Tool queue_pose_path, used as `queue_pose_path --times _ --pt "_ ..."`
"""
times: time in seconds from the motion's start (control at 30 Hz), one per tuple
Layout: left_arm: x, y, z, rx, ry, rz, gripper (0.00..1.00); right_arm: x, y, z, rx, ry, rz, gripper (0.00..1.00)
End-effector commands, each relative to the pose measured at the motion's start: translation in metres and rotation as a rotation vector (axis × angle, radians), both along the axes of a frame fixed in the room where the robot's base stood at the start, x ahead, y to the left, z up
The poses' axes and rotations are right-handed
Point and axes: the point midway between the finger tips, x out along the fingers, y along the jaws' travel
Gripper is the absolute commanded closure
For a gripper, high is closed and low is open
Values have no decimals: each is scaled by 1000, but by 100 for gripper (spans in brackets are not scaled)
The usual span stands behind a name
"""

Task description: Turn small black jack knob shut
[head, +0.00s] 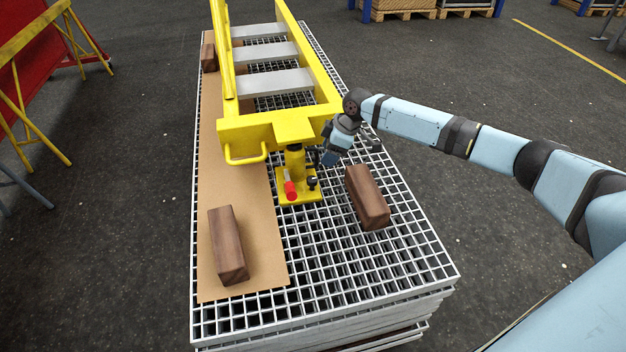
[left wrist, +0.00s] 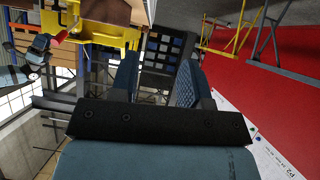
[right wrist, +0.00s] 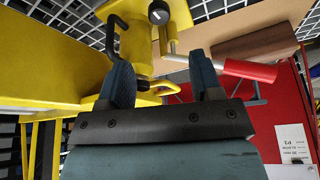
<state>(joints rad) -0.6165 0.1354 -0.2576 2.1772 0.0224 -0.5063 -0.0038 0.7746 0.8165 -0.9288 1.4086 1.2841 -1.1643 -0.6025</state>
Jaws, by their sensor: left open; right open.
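A yellow jack (head: 296,165) stands on the grating under the end of the yellow boom frame (head: 270,130). A small black knob (head: 312,182) sits at its base, beside a red-tipped handle (head: 291,190). In the right wrist view the knob (right wrist: 158,12) is round with a pale mark, beyond the fingers, and the red handle (right wrist: 250,70) lies to the right. My right gripper (right wrist: 162,76) is open and empty, a short way from the knob; in the head view it (head: 328,157) is just right of the jack. My left gripper (left wrist: 158,80) is open, empty and away from the jack.
Dark wooden blocks (head: 368,196) (head: 228,245) lie either side of the jack, one on a brown sheet (head: 265,265). The grating (head: 340,285) is clear in front. A red panel with yellow stands (head: 25,70) is at far left.

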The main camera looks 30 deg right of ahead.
Motion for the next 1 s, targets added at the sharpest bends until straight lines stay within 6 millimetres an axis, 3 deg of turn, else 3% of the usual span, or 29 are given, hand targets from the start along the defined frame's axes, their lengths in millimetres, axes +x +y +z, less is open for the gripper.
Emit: queue_pose_path --times 0.3,0.5,0.7,1.0 --pt "2 -3 -1 -17 -23 -3 57 15 23 -65 1 0 -3 41" --pt "3 -4 -3 -26 -29 -6 57 22 33 -94 1 0 -3 41" --pt "4 -5 2 -32 -40 -7 57 25 37 -107 1 -2 -4 41" --pt "4 -4 1 -32 -38 -7 57 25 37 -107 1 -2 -4 43"
